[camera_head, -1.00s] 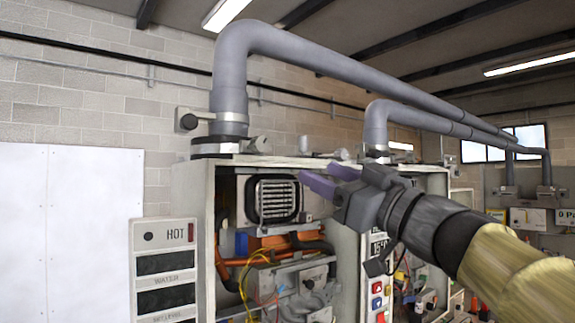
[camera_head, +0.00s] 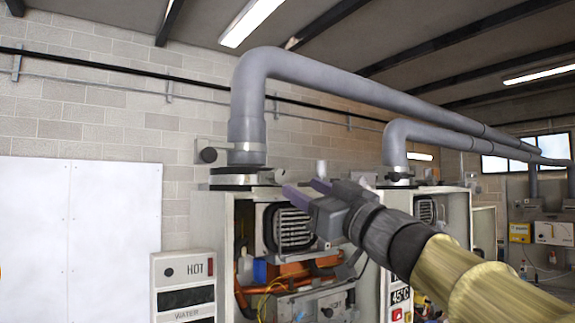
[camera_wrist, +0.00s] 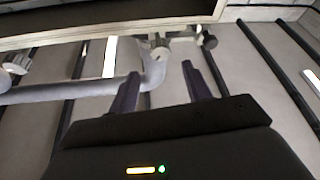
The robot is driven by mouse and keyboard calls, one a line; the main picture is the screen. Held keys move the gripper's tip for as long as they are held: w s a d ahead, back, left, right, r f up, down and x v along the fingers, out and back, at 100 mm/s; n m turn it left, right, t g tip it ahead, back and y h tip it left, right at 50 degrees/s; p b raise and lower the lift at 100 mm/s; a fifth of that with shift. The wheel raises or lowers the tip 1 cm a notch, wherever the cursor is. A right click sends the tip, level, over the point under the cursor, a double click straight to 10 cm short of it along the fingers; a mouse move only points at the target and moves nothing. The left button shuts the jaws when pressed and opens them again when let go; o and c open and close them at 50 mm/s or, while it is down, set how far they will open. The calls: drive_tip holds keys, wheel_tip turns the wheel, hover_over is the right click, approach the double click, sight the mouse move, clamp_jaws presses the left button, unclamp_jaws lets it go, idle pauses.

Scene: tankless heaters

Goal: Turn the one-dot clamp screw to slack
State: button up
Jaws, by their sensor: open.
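The near grey flue pipe (camera_head: 247,110) rises from a collar clamp (camera_head: 235,179) on top of the left open heater. A pale screw knob (camera_head: 279,175) sticks out at the clamp's right, and a dark round knob (camera_head: 208,155) sits higher at the pipe's left. Dot marks are too small to read, so I cannot tell which is one-dot. My gripper (camera_head: 304,189) is open and empty, in front of the heater's top edge, right of the pale knob. In the wrist view, the pipe elbow (camera_wrist: 155,70) and a knob (camera_wrist: 160,45) appear between the fingers, beyond their tips.
The heater cabinet (camera_head: 209,230) is open, with wires and pipes inside. A second flue pipe (camera_head: 396,145) stands on the heater at right. The air left of the near pipe is clear.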

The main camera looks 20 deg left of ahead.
sight(282, 176)
drive_tip(key=p+x, duration=0.3)
drive_tip(key=x, duration=0.4)
drive_tip(key=shift+a+r, duration=0.2)
drive_tip(key=shift+w+a, duration=0.4)
drive_tip(key=c, duration=1)
drive_tip(key=shift+o, duration=0.2)
drive_tip(key=shift+r+p, duration=0.1)
drive_tip(key=shift+p, duration=0.3)
